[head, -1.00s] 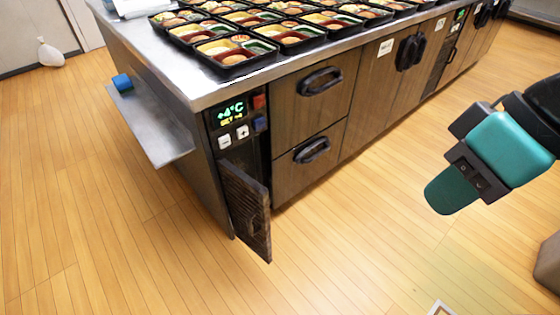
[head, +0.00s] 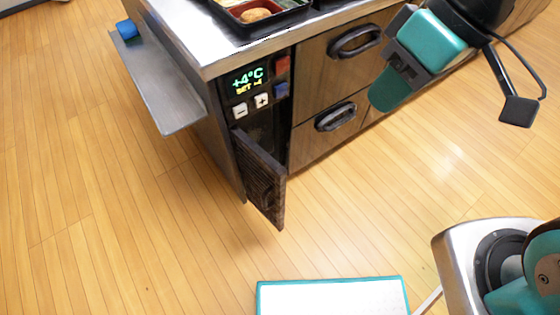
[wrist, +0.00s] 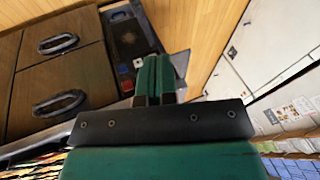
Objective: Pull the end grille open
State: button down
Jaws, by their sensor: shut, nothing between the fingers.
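The end grille (head: 262,183) is a dark slatted panel low at the counter's near end, under the +4°C display (head: 247,80). It stands swung out from the cabinet face, with a dark opening beside it. In the wrist view the grille area (wrist: 128,38) shows beyond the fingers, partly hidden by them. My gripper (head: 385,95) has teal fingers, shut and empty. In the head view it appears to the right of the grille and higher, in front of the drawers. It is apart from the grille. The fingers also show closed together in the wrist view (wrist: 155,78).
Two drawers with dark handles (head: 355,41) sit right of the display. A steel side shelf (head: 160,90) with a blue object (head: 126,28) juts out on the left. Bento trays (head: 262,12) stand on the counter top. The wooden floor before the grille is clear.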

jog(key=w+a+f+n+y+p, duration=0.1)
jog(key=w+a+f+y+p, duration=0.1)
jog(key=w+f, duration=0.95)
notch_tip(320, 180, down, 14)
jog(key=w+d+n+p, duration=0.1)
jog(key=w, duration=0.2)
jog(key=s+a+f, duration=0.3)
jog(key=a+f, duration=0.5)
jog(key=shift+s+a+y, duration=0.25)
jog(key=shift+s+y, duration=0.1)
jog(key=shift+y, duration=0.05)
jog(key=shift+f, duration=0.1)
